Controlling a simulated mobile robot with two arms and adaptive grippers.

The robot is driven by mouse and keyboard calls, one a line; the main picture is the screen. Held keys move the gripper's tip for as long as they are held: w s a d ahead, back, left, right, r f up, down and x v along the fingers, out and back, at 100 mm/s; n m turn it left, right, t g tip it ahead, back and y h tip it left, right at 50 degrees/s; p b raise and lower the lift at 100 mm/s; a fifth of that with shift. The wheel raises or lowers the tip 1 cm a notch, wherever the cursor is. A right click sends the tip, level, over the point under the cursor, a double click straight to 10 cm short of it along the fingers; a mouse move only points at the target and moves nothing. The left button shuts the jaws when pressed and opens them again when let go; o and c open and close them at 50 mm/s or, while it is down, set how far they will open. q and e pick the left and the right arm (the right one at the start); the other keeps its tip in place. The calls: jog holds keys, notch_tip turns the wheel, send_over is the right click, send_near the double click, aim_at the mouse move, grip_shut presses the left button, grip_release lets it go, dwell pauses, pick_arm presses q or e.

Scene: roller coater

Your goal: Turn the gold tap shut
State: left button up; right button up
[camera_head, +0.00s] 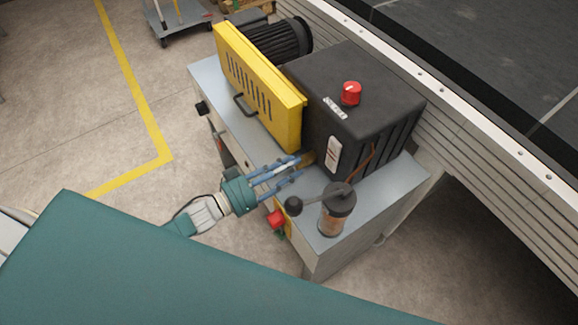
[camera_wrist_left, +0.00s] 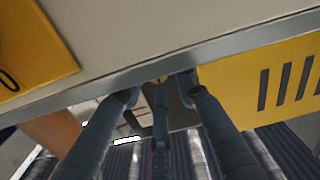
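A small gold-brown piece, likely the gold tap (camera_head: 308,158), shows at the foot of the black gearbox, just past the fingertips of my left gripper (camera_head: 293,167). The fingers partly hide it, and its handle position cannot be made out. My left gripper's blue-grey fingers are spread apart above the grey cabinet top, pointing at the gearbox. In the left wrist view the fingers (camera_wrist_left: 160,90) reach past the cabinet edge with gaps between them. I see nothing clearly held, and the tap is not clear there. My right gripper is not in view.
A yellow slotted guard (camera_head: 262,85) and the black gearbox (camera_head: 350,100) with a red knob (camera_head: 351,93) stand behind the fingers. A jar (camera_head: 337,210), a black ball-ended lever (camera_head: 293,206) and a red button (camera_head: 276,219) are close on the right. Open floor lies left.

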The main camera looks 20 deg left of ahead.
pick_arm(q)
jog(key=shift+s+a+f, duration=0.15)
jog(key=shift+s, duration=0.15)
jog(key=v, duration=1.1)
jog(key=shift+s+a, duration=0.15)
jog(key=shift+a, duration=0.05)
